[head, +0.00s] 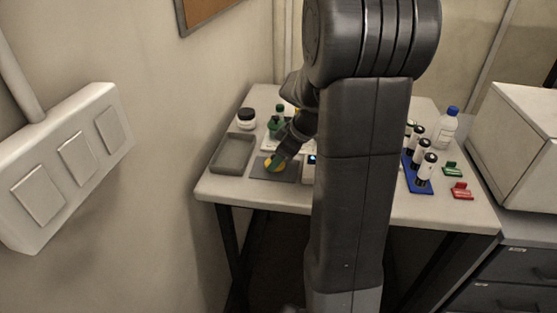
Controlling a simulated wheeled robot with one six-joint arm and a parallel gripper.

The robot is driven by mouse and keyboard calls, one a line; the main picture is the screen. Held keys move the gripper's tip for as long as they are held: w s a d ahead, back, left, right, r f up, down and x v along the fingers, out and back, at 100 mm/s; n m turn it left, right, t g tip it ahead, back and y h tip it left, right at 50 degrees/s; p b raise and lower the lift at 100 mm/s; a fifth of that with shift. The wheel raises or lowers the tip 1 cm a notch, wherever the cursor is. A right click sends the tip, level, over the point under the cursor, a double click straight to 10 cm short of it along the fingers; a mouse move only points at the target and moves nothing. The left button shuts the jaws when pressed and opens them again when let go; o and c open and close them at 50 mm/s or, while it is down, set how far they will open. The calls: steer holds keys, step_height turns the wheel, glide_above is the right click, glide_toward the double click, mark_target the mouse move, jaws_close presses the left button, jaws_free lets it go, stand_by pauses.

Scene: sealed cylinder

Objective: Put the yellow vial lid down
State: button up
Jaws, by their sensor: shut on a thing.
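My gripper (275,165) reaches down over a dark flat mat (265,174) on the left part of the table. It is shut on the yellow vial lid (269,162), of which a small yellow patch shows at the fingertips. The lid is at or just above the mat; I cannot tell whether it touches. A small green patch also shows at the fingertips. My own arm hides the middle of the table.
A grey tray (233,153) lies left of the mat, with a white jar with a dark lid (246,118) behind it. On the right are a blue rack (418,181) of vials, green (452,169) and red (462,190) pieces, and a blue-capped bottle (446,126). A wall borders the left.

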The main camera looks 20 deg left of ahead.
steer(key=shift+f, duration=0.45)
steer(key=shift+f, duration=0.2)
steer(key=o, duration=0.9)
steer(key=shift+o, duration=0.2)
steer(key=shift+r, duration=0.1)
steer(key=shift+r, duration=0.15)
steer(key=v, duration=1.2)
